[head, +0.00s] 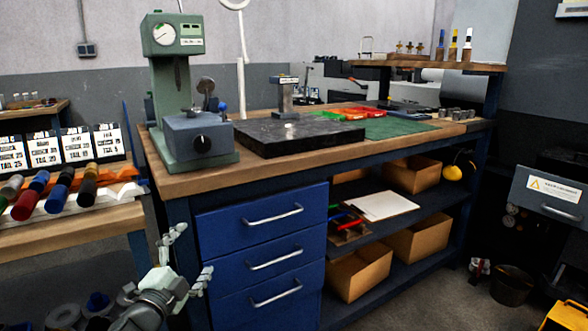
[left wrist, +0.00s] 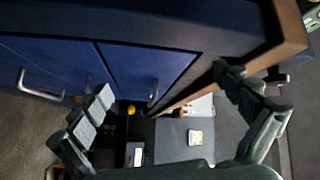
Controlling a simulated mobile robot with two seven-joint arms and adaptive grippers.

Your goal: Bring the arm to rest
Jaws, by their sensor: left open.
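My left gripper (head: 190,259) is at the bottom left of the head view, low in front of the workbench and left of its blue drawers. Its two fingers are spread apart with nothing between them. In the left wrist view the open fingers (left wrist: 165,95) frame the floor area and the drawer fronts behind them. My right gripper does not show in either view.
The workbench (head: 180,184) carries a green press-like gauge (head: 178,95) and a dark surface plate (head: 300,138). Blue drawers (head: 264,261) with metal handles are beside my gripper. At left, a rack holds coloured cylinders (head: 62,190). Cardboard boxes (head: 359,270) fill the lower shelves.

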